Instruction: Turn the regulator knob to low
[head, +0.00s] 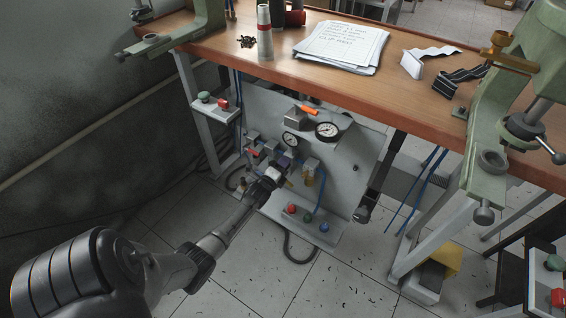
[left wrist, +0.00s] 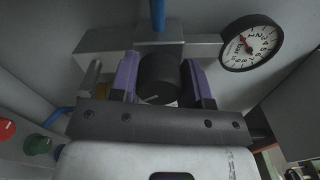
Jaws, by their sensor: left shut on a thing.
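The regulator knob (left wrist: 158,78) is a black round knob with a pale mark, below a grey block with a blue hose in the left wrist view. My left gripper (left wrist: 160,82) is shut on it, with a purple-lined finger on each side. In the head view my left gripper (head: 284,164) is at the grey pneumatic panel (head: 345,172) under the bench, and the knob is hidden there. A round white gauge (left wrist: 253,43) with a red needle is right of the knob in the left wrist view. My right gripper is not in view.
A larger gauge (head: 327,130) and a smaller gauge (head: 290,139) are on the panel. Red, green and blue buttons (head: 308,217) stand on its lower ledge. The wooden bench top (head: 280,70) overhangs from above. Green clamp-like frames (head: 485,140) flank it. The floor (head: 330,285) in front is open.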

